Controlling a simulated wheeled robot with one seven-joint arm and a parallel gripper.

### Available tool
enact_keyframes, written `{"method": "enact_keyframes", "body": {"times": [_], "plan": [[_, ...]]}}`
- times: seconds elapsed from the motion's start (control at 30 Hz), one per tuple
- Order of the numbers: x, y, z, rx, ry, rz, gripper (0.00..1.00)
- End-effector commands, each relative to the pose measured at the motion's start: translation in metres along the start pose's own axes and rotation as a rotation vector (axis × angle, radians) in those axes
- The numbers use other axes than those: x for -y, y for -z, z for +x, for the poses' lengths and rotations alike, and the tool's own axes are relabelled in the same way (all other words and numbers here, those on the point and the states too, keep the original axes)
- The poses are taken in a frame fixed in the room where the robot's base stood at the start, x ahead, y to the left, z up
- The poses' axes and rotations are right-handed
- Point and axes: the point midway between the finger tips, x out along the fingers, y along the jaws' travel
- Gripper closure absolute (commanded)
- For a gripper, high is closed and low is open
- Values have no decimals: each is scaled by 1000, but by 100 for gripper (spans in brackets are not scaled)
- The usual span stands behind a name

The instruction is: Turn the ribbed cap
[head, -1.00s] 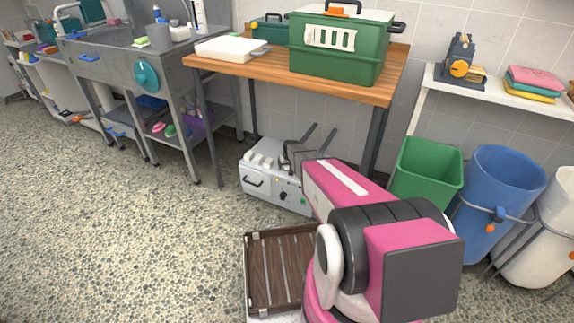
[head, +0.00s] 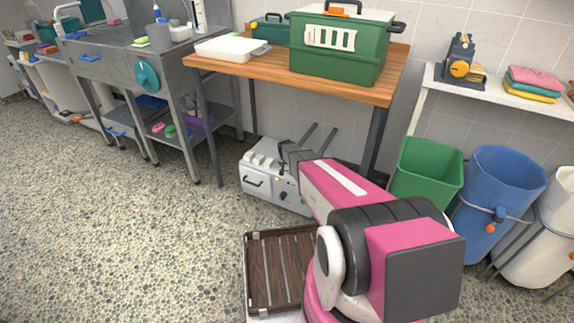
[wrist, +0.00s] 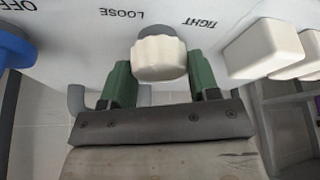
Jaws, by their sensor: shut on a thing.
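The ribbed cap (wrist: 160,58) is off-white and sits on a grey neck on a pale panel in the wrist view. The panel is printed LOOSE and TIGHT, upside down in this view. My gripper (wrist: 161,78) has its two green fingers on either side of the cap and is shut on it. The panel seems to belong to the white machine (head: 262,186) on the floor under the wooden table.
Beside the cap in the wrist view are white blocks (wrist: 262,48) and a blue knob (wrist: 12,48). The wooden table (head: 340,84) stands above the machine. A green bin (head: 427,170) and a slatted brown tray (head: 262,270) are near my arm. The floor to the left is open.

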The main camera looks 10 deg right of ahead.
Motion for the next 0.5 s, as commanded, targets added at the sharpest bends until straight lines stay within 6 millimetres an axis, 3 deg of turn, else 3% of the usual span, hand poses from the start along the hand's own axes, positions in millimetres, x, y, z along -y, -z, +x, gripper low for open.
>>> {"method": "enact_keyframes", "body": {"times": [0.5], "plan": [[2, 1, 1, 1, -189, 451, 68]]}}
